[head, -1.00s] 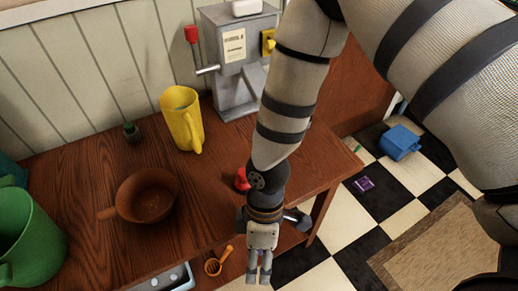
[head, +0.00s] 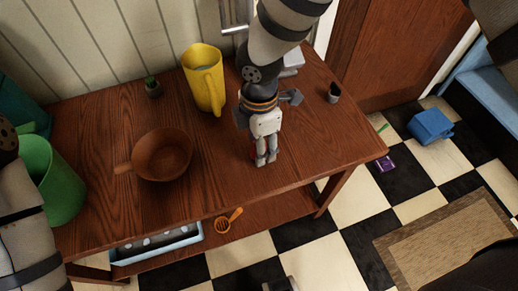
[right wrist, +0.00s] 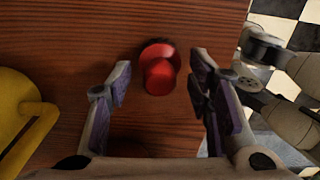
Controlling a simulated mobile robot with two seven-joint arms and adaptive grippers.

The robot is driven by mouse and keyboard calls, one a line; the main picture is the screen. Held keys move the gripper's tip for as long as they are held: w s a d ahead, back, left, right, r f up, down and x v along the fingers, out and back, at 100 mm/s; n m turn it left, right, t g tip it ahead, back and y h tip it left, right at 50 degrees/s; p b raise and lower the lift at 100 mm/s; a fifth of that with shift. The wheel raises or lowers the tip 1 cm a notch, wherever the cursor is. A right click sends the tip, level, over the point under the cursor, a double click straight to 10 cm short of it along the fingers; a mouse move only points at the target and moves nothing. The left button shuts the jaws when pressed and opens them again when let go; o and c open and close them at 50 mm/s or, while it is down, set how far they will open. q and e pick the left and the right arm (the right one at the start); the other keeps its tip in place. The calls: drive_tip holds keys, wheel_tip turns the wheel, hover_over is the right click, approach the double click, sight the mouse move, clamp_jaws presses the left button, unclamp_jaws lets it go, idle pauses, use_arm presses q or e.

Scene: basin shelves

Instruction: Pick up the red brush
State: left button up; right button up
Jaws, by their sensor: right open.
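The red brush (right wrist: 159,70) stands on the wooden table, seen from above as a round red shape in the right wrist view. It lies between the lines of my right gripper's two fingers, just beyond the tips, and no contact shows. My right gripper (head: 266,161) is open and points down over the table. In the head view it hides nearly all of the brush; only a thin red sliver shows beside the fingers. My left arm shows at the left edge of the head view, but its gripper is not visible.
On the table (head: 310,135) are a yellow pitcher (head: 203,78), a brown pot (head: 163,154), a green pitcher (head: 53,185), a small plant (head: 152,87) and a small dark cup (head: 333,93). An orange dipper (head: 228,221) and a blue tray (head: 160,245) are below.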

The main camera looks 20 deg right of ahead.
drive_tip(key=shift+f, duration=0.3)
drive_tip(key=shift+r, duration=0.1)
drive_tip(key=shift+c, duration=0.6)
clamp_jaws()
